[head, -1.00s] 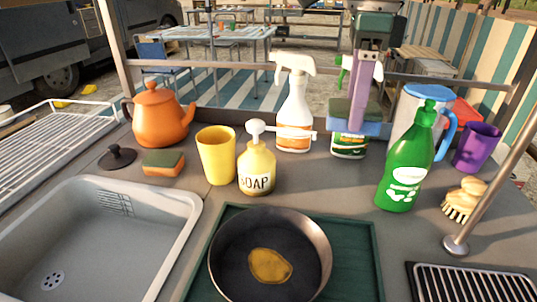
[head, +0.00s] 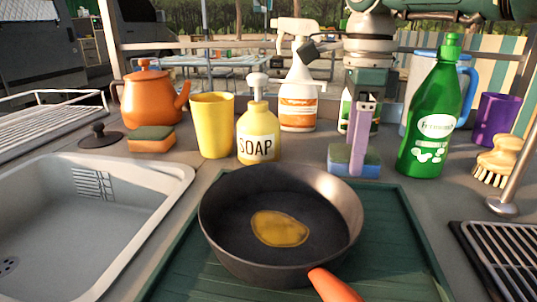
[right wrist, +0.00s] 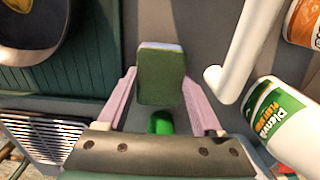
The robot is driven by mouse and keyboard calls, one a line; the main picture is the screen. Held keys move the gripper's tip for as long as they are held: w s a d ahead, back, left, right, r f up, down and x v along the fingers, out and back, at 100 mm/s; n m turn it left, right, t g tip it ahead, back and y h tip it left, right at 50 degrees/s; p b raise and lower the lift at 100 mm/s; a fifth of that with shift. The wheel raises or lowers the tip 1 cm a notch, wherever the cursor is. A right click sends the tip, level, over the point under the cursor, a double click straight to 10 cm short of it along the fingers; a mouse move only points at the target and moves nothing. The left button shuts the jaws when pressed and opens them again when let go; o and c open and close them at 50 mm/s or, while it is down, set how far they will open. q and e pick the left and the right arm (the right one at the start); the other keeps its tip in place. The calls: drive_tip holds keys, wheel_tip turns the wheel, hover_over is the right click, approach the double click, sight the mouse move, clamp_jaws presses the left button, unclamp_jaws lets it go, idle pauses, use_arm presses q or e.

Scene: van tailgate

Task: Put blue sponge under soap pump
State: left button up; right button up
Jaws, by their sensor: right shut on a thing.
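The blue sponge (head: 355,170) with a dark green scouring top is held by my right gripper (head: 361,150), its pinkish fingers on either side. In the head view it is right of the soap pump (head: 257,135), near the back edge of the green tray; whether it touches the counter is unclear. In the right wrist view the sponge's green face (right wrist: 160,75) sits between the fingers. The soap pump is a yellow bottle marked SOAP with a white pump head, standing upright on the counter, apart from the sponge. My left gripper is not in view.
A yellow cup (head: 212,125) stands left of the soap pump, and a spray bottle (head: 298,100) behind it. A pan (head: 230,255) sits on the green tray (head: 400,265). A green bottle (head: 428,125) stands right of the sponge. An orange sponge (head: 151,142) lies farther left.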

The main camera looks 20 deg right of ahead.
drive_tip(key=shift+r, duration=0.1)
drive_tip(key=shift+f, duration=0.2)
drive_tip(key=o, duration=1)
drive_tip(key=shift+r, duration=0.1)
drive_tip(key=shift+r+p, duration=0.65)
wheel_tip(320, 180, up, 11)
drive_tip(key=p, duration=0.9)
